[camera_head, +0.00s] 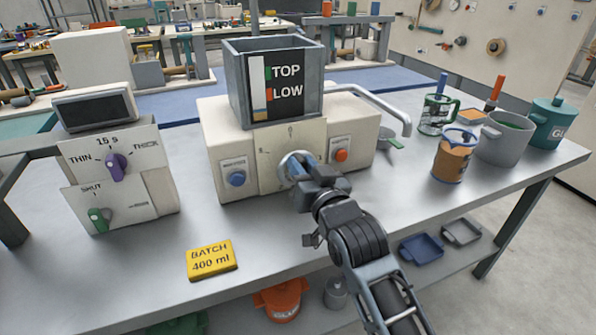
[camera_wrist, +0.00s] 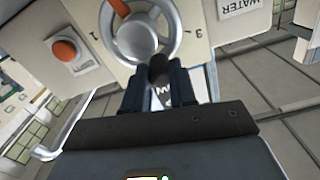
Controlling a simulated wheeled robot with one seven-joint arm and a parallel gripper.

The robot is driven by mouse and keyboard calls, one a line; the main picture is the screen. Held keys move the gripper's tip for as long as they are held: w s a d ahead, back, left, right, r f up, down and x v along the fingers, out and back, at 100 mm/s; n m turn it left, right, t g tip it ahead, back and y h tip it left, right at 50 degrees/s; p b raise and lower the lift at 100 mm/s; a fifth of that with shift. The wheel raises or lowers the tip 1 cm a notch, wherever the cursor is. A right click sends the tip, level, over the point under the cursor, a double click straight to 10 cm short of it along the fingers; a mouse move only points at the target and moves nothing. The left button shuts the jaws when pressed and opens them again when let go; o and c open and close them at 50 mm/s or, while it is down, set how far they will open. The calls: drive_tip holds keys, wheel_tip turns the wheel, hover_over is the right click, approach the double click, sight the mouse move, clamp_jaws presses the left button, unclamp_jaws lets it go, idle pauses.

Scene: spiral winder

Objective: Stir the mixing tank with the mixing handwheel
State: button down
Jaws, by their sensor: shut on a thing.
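The mixing tank (camera_head: 239,88) is an open grey box with a TOP/LOW level window, on top of a cream machine body. The mixing handwheel (camera_head: 288,163) is a metal ring on the front of that body, partly hidden by my gripper in the head view. In the wrist view, the handwheel (camera_wrist: 139,40) has a round hub, an orange mark near the top edge, and a dial with 1 and 3 beside it. My gripper (camera_wrist: 158,84) is shut on the dark handle knob (camera_wrist: 158,66) at the lower rim. The tank's inside contents cannot be made out.
A blue knob (camera_head: 236,179) and an orange knob (camera_head: 341,155) flank the handwheel. A control box (camera_head: 115,170) with purple and green knobs stands left. A yellow batch card (camera_head: 210,260) lies in front. Cups and pots, including a grey pot (camera_head: 503,142), stand right.

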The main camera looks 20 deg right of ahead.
drive_tip(key=m, duration=0.1)
drive_tip(key=d+m, duration=0.1)
drive_tip(key=m, duration=0.1)
drive_tip(key=shift+d, duration=0.15)
drive_tip(key=shift+d+f+m, duration=0.1)
drive_tip(key=shift+d+m, duration=0.15)
drive_tip(key=shift+m, duration=0.5)
drive_tip(key=shift+d+m, duration=0.2)
drive_tip(key=shift+m, duration=0.55)
drive_tip(key=c, duration=0.9)
unclamp_jaws()
drive_tip(key=shift+s, duration=0.1)
drive_tip(key=shift+s, duration=3.8)
